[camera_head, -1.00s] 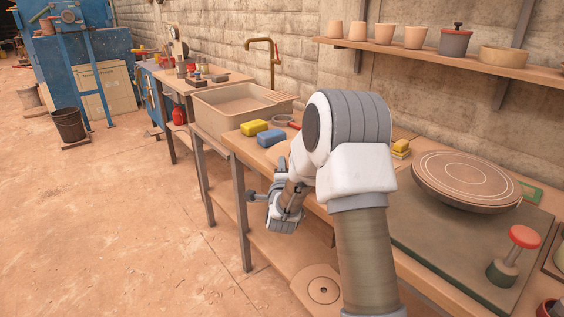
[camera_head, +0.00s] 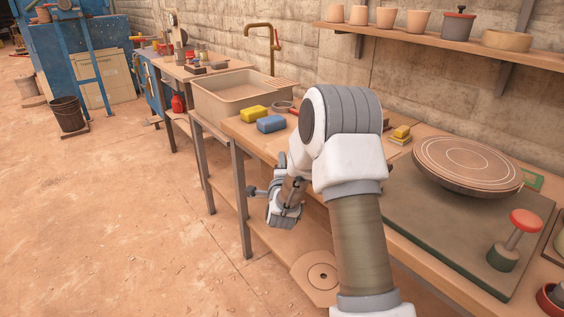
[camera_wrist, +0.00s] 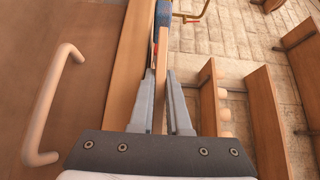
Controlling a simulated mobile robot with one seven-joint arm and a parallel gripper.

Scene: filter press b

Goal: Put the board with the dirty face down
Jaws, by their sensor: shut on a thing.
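In the wrist view my gripper (camera_wrist: 168,100) is shut on a thin wooden board (camera_wrist: 188,72), which shows nearly edge-on between the two grey fingers. Its faces are turned away, so I cannot tell which one is dirty. In the head view my arm covers the held board, and the gripper's fingers cannot be made out there. My wrist is left of the bench's front edge. A flat pale board with a round mark and a hole (camera_head: 322,275) lies low beside my arm, below bench-top height.
The bench carries yellow (camera_head: 254,114) and blue sponges (camera_head: 271,124), a round wheel head (camera_head: 467,165) on a dark green mat (camera_head: 420,232), and a red-topped stamp (camera_head: 513,240). A sink (camera_head: 215,100) stands beyond. A handle (camera_wrist: 50,105) is at left in the wrist view.

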